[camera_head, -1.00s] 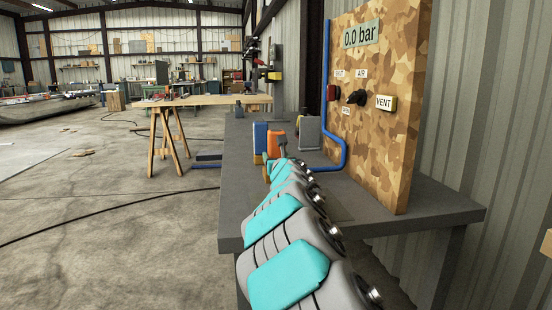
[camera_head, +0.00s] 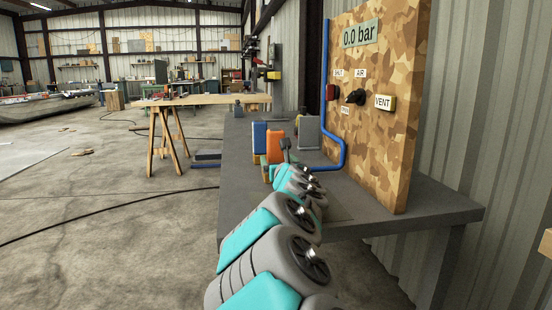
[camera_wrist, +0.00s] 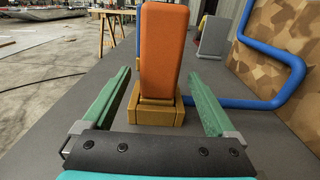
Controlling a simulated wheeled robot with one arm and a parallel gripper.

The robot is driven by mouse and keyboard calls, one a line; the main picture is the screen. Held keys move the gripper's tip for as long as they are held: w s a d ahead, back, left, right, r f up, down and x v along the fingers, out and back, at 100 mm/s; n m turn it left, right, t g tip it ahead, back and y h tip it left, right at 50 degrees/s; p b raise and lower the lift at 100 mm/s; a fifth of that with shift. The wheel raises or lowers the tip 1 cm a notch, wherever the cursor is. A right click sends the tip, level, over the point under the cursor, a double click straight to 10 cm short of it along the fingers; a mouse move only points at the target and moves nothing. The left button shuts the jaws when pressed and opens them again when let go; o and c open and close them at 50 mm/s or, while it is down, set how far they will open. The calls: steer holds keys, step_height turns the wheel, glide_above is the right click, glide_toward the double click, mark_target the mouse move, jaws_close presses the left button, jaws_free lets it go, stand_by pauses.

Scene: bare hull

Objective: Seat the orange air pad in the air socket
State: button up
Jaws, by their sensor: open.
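The orange air pad (camera_head: 275,146) is an upright slab on the grey bench. In the wrist view the orange pad (camera_wrist: 161,50) stands in or on a brass-yellow block (camera_wrist: 155,114); I cannot tell whether that block is the air socket. My gripper (camera_wrist: 160,75) is open, with one green finger on each side of the pad. Gaps show between the pad and both fingers. In the head view my gripper is small and partly hidden by my arm.
A blue slab (camera_head: 259,136) stands behind the orange pad, and a grey one (camera_head: 308,133) behind to the right. A blue pipe (camera_wrist: 245,102) runs right of the pad, near the camouflage panel (camera_head: 375,130) reading 0.0 bar. The bench (camera_head: 237,200) is clear on the left.

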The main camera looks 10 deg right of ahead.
steer(key=shift+s+r, duration=0.15)
steer(key=shift+s, duration=3.35)
steer(key=shift+a, duration=0.1)
